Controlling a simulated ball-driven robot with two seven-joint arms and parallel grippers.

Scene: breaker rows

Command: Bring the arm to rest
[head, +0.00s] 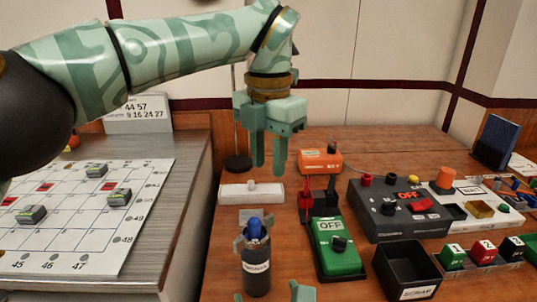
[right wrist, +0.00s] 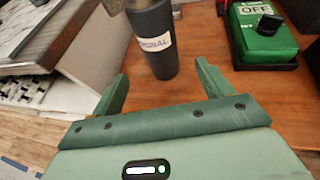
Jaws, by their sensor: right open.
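My left gripper (head: 268,165) hangs from the green arm that comes in from the left. It points down above the wooden table, and its two fingers are apart with nothing between them. My right gripper (head: 270,294) shows only its fingertips at the bottom edge of the head view. In the right wrist view the right gripper (right wrist: 160,88) has its fingers spread wide and holds nothing. A dark labelled canister (head: 257,270) stands upright just past these fingertips. The canister also shows in the right wrist view (right wrist: 154,45), apparently clear of both fingers.
A green box marked OFF (head: 337,255), a black open bin (head: 400,270) and a dark grey panel (head: 385,222) stand to the right. A white block (head: 235,194) lies behind the canister. A grid board (head: 75,235) with grey blocks lies on the left counter.

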